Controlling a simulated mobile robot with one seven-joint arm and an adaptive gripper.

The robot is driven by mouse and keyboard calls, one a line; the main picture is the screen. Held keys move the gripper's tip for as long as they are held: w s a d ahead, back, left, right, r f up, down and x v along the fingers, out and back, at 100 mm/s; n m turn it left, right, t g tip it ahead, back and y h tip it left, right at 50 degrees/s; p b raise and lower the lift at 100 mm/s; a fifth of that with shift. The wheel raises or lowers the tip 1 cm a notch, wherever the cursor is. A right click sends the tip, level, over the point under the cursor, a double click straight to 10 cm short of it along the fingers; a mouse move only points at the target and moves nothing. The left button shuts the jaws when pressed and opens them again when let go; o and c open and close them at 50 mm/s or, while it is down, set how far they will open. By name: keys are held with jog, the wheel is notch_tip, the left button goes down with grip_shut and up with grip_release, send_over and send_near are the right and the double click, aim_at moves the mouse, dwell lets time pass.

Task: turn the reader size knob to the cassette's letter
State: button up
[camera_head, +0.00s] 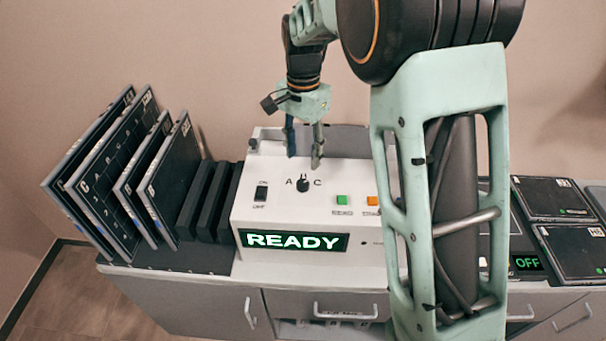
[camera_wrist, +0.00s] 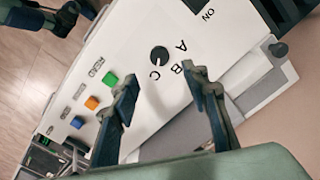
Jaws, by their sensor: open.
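The white reader (camera_head: 350,205) stands on the counter with a lit READY display (camera_head: 293,241). Its dark round size knob (camera_head: 303,185) has the letters A, B and C around it. Dark cassettes (camera_head: 110,165) lean in a rack at the left; one has a C-like mark, the others are hard to read.
Beside the knob are an on/off switch (camera_head: 261,193), a green button (camera_head: 341,199) and an orange button (camera_head: 372,201). Dark upright slabs (camera_head: 208,200) stand left of the reader. More flat dark panels (camera_head: 573,250) lie at the right by an OFF display (camera_head: 528,263).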

aim_at(303, 182)
notch_tip(303, 182, down, 9)
jog(key=shift+r+p, duration=0.1)
jog(key=shift+p, duration=0.25)
jog(key=shift+c, duration=0.7)
grip_shut()
